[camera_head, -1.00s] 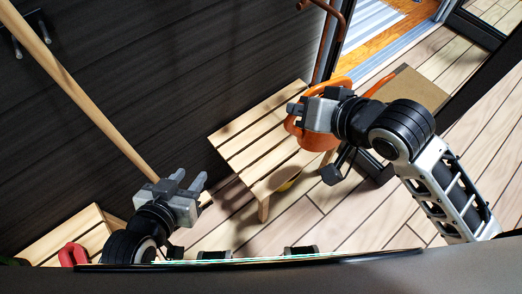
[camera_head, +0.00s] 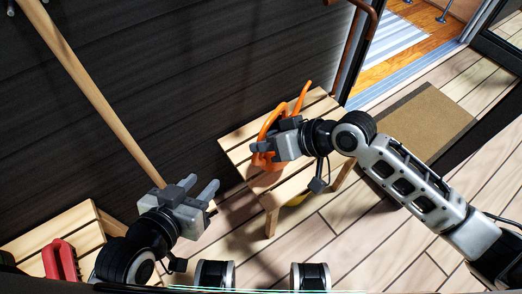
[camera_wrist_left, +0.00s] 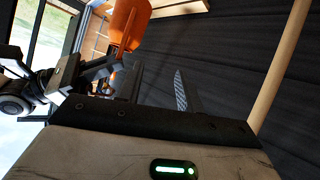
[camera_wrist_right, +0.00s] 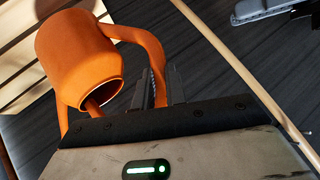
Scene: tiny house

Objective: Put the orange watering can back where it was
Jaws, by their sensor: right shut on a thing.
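The orange watering can (camera_head: 262,160) is over the slatted wooden bench (camera_head: 236,152), with its thin spout pointing up and right in the head view. My right gripper (camera_head: 275,148) is shut on the can's handle, which shows in the right wrist view (camera_wrist_right: 140,38) beside the can's round body (camera_wrist_right: 75,55). I cannot tell whether the can touches the slats. My left gripper (camera_head: 204,186) is open and empty, to the left of the bench. The can also shows in the left wrist view (camera_wrist_left: 127,24).
A long wooden pole (camera_head: 100,100) leans along the dark wall (camera_head: 190,70). A second wooden bench (camera_head: 65,228) with a red object (camera_head: 59,262) is at lower left. A brown doormat (camera_head: 425,118) lies on the floor at right.

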